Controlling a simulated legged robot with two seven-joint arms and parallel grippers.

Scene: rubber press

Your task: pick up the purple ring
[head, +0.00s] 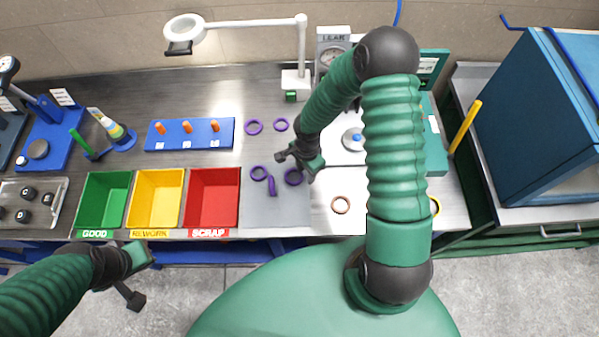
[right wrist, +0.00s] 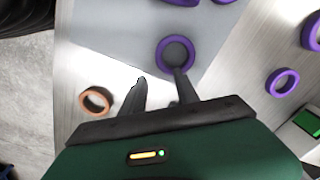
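Several purple rings lie on and behind the grey mat (head: 290,212). One purple ring (head: 293,176) is at the mat's right, close by my right gripper (head: 290,160). In the right wrist view a purple ring (right wrist: 162,62) lies flat just beyond the fingertips of my right gripper (right wrist: 160,80). The fingers are apart and nothing is between them; the right fingertip overlaps the ring's near edge in the picture. Another purple ring (head: 259,172) and a tilted one (head: 272,187) are further left on the mat. My left gripper (head: 132,276) hangs in front of the table, its fingers unclear.
Two more purple rings (head: 254,127) (head: 280,124) lie behind the mat. Green, yellow and red bins (head: 213,197) stand left of the mat. A lamp stand (head: 302,50) and a gauge (head: 333,45) rise behind.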

